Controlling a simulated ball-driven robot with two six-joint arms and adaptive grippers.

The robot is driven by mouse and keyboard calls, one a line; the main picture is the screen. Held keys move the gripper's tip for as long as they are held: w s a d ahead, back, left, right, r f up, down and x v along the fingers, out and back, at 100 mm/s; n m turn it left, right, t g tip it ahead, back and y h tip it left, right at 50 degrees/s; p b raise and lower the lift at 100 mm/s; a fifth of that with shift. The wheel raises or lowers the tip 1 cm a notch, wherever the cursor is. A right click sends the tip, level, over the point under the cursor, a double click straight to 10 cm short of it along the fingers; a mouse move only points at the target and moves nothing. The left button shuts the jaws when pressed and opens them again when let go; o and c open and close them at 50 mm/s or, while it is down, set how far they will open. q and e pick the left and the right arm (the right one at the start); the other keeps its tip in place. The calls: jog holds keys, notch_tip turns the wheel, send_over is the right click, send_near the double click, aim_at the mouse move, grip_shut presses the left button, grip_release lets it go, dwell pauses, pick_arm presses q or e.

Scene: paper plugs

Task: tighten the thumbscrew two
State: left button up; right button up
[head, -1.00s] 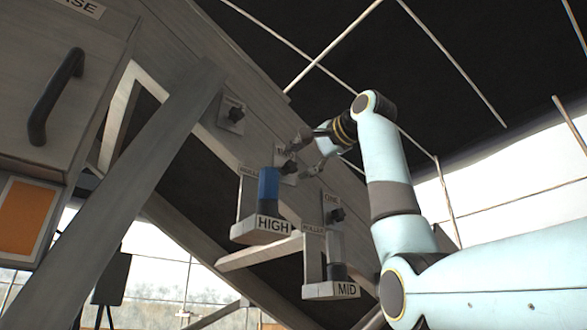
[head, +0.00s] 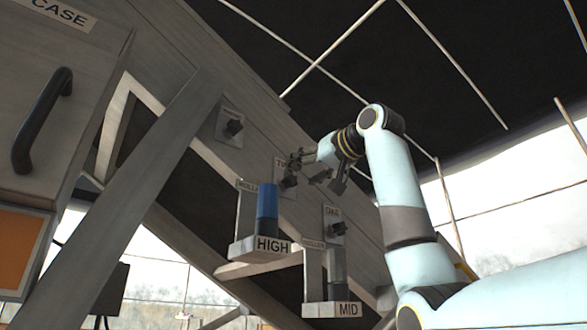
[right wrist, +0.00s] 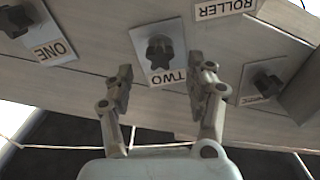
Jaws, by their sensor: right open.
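Thumbscrew two is a dark knob (head: 289,182) on a pale plate marked TWO, fixed to the sloping grey beam. In the right wrist view the knob (right wrist: 160,50) sits at the upper middle, with its TWO label (right wrist: 168,77) below it. My right gripper (head: 309,168) is open at the right side of this knob in the head view. In the right wrist view its two fingers (right wrist: 160,85) stand apart on either side of the plate. The fingertips point toward the knob, and nothing is between them. I cannot tell whether they touch the plate. My left gripper is not in view.
Thumbscrew one (head: 338,228) is below right and another knob (head: 234,127) is above left on the beam. A HIGH block (head: 262,253) with a blue cylinder (head: 267,205) and a MID block (head: 333,310) stand below. A CASE box with a black handle (head: 42,120) is at left.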

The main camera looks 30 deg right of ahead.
aim_at(293, 179)
jog(key=n+p, duration=0.3)
jog(key=n, duration=0.3)
jog(key=shift+r, duration=0.2)
jog(key=shift+f+n, duration=0.2)
jog(key=shift+n, duration=0.8)
jog(key=n, duration=0.5)
jog(key=shift+w+a, duration=0.2)
jog(key=shift+w, duration=1.8)
jog(key=shift+c, duration=0.4)
jog(key=c, duration=1)
jog(key=shift+b, duration=0.3)
jog(key=shift+c, duration=0.2)
